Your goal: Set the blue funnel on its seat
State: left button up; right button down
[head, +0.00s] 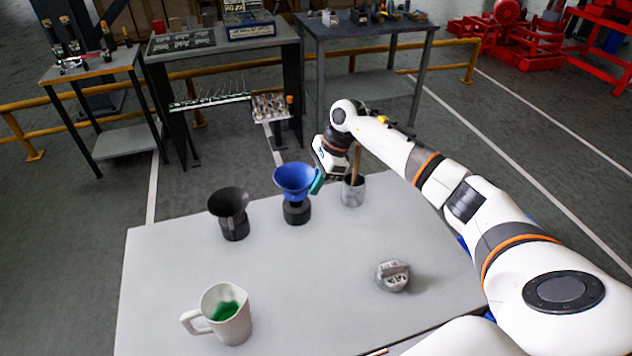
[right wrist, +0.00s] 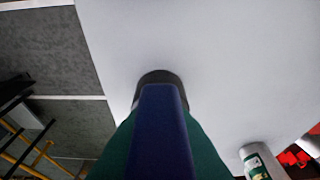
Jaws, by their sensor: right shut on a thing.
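The blue funnel (head: 294,178) is upright, wide mouth up, right over a black round seat (head: 296,213) on the grey table. I cannot tell whether its lower end touches the seat. My right gripper (head: 317,182), with green fingertips, is at the funnel's right side and shut on it. In the right wrist view a blue part of the funnel (right wrist: 160,130) stands between the green fingers, and the dark rim of the seat (right wrist: 160,77) shows just beyond it. The funnel's spout is hidden. My left gripper is not in view.
A black funnel (head: 229,202) stands on a similar dark base to the left. A metal cup (head: 354,192) with a wooden stick is close to my right gripper. A white jug (head: 224,318) with green inside and a grey cap (head: 393,276) stand nearer. The middle of the table (head: 300,270) is clear.

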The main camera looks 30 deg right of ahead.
jog(key=shift+b, duration=0.5)
dwell(1.0)
jog(key=shift+f, duration=0.15)
jog(key=shift+f+b, duration=1.35)
jog(key=shift+b, duration=0.1)
jog(key=shift+r, duration=0.1)
jog(key=shift+r, duration=0.15)
